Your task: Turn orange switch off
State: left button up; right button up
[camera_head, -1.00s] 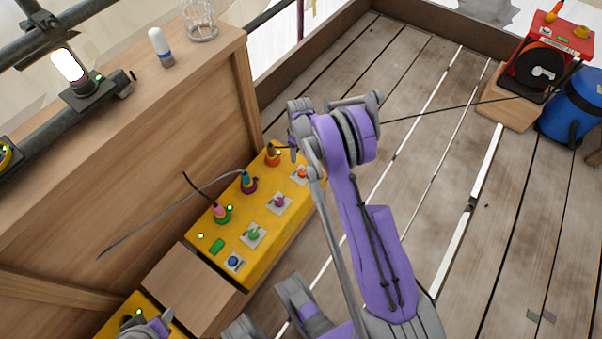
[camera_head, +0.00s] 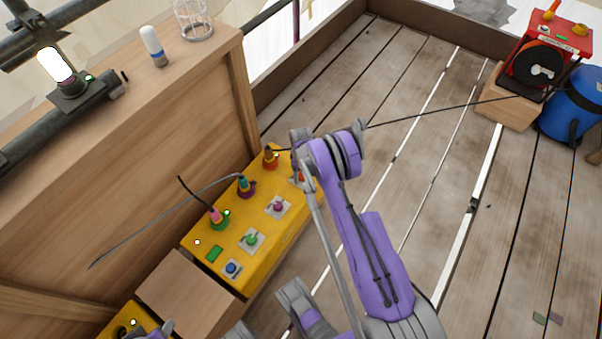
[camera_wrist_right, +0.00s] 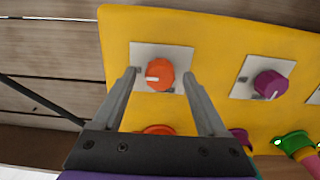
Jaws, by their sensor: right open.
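The orange switch (camera_wrist_right: 158,75) is a round knob with a white mark on a pale square plate of the yellow panel (camera_head: 236,268). In the head view, the orange switch (camera_head: 297,179) is mostly hidden by my right arm. My right gripper (camera_wrist_right: 159,76) is open, with one finger on each side of the orange knob. Whether the fingers touch it is unclear.
A purple knob (camera_wrist_right: 271,84) sits beside the orange one. Green (camera_head: 251,239) and blue (camera_head: 231,268) controls follow along the panel. Plugs with cables (camera_head: 217,217) stand along its back edge. A wooden box wall (camera_head: 190,130) rises behind.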

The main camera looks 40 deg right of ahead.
grip_shut()
dwell(0.4)
jog(key=shift+n, duration=0.4)
jog(key=n+b, duration=0.1)
jog(key=n, duration=0.1)
jog(key=shift+f+n+b, duration=0.1)
jog(key=shift+n+b, duration=0.2)
jog(key=n+b, duration=0.1)
jog(key=n, duration=0.3)
jog(key=shift+n, duration=0.3)
jog(key=n, duration=0.4)
jog(key=shift+n, duration=0.3)
jog(key=n, duration=0.5)
jog(key=shift+b, duration=0.3)
jog(key=shift+n, duration=0.3)
